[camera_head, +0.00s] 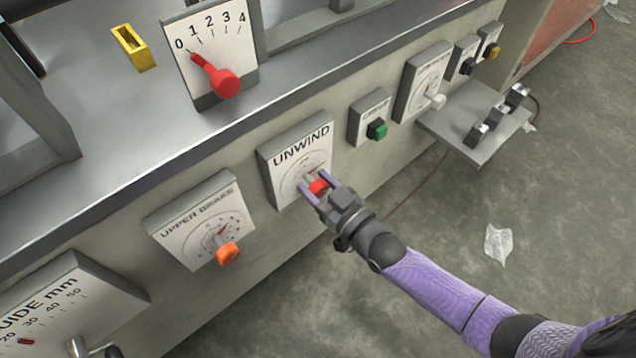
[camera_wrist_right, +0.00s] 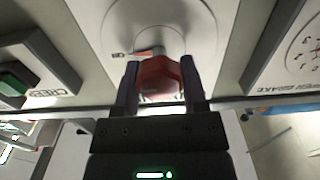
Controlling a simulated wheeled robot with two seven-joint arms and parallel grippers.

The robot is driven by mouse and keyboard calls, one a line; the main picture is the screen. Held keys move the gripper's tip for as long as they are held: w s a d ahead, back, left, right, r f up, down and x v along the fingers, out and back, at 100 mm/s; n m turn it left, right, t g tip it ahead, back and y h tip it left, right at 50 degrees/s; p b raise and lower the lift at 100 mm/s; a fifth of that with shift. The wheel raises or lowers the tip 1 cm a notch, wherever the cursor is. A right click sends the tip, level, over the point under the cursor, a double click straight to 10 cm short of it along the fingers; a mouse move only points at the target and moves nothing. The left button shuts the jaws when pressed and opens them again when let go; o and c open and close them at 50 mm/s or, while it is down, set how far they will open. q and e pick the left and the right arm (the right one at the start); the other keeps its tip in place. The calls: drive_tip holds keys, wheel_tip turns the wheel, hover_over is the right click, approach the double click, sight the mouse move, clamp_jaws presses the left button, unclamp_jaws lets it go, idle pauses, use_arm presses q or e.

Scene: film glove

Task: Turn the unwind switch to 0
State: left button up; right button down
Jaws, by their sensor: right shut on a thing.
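The unwind switch has a red knob (camera_head: 318,187) on a white dial plate (camera_head: 292,150) labelled UNWIND, on the front of the machine. My right gripper (camera_head: 314,188) is at the dial, with its two fingers shut on either side of the red knob. In the right wrist view the red knob (camera_wrist_right: 159,80) sits between the two dark fingers (camera_wrist_right: 159,88). A small red pointer shows on the round dial (camera_wrist_right: 160,30) there, beside a mark that I read as 0, though it is blurred. The rest of the scale is partly hidden. My left gripper is not in view.
The upper brake dial with an orange knob (camera_head: 228,254) is left of the unwind plate. A green button (camera_head: 377,129) is to its right. A red lever (camera_head: 222,80) stands above on the machine top. A small shelf (camera_head: 470,125) juts out at right.

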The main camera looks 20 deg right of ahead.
drive_tip(key=shift+n, duration=0.3)
drive_tip(key=n+p, duration=0.1)
drive_tip(key=n, duration=0.2)
drive_tip(key=shift+n+p, duration=0.3)
drive_tip(key=shift+n, duration=0.1)
drive_tip(key=n, duration=0.3)
drive_tip(key=shift+s+a+n+p, duration=0.1)
drive_tip(key=shift+n+p, duration=0.2)
drive_tip(key=n, duration=0.4)
drive_tip(key=shift+f+n, duration=0.2)
drive_tip(key=shift+n, duration=0.1)
drive_tip(key=shift+a+n, duration=0.1)
drive_tip(key=shift+n, duration=1.1)
drive_tip(key=shift+f+n, duration=0.1)
drive_tip(key=shift+n, duration=1.4)
